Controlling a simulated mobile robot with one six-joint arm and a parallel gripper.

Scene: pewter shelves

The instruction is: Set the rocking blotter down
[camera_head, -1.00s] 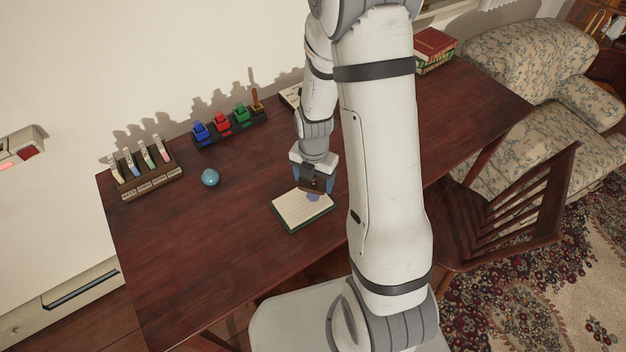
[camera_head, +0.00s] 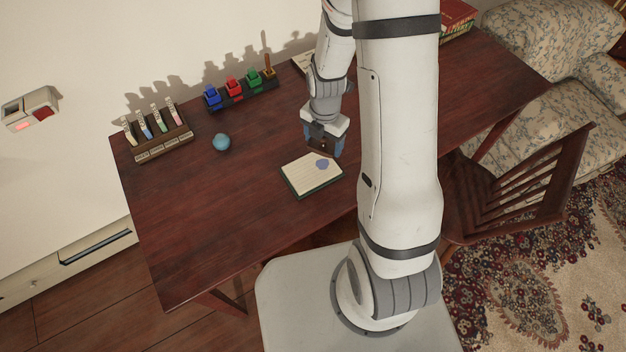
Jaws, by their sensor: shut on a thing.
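My gripper (camera_head: 323,145) is shut on the rocking blotter (camera_head: 321,146), a small dark brown block between the blue-grey fingers. The gripper points down just behind the back right edge of the open notebook. Most of the blotter is hidden by the fingers, and I cannot tell whether it touches the desk. The notebook (camera_head: 301,177) has lined cream pages and a dark green border. A blue ink blot (camera_head: 322,164) shows on its right part, uncovered.
The dark red-brown desk (camera_head: 220,210) is bare left of the notebook. A wooden chair (camera_head: 520,205) stands at right.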

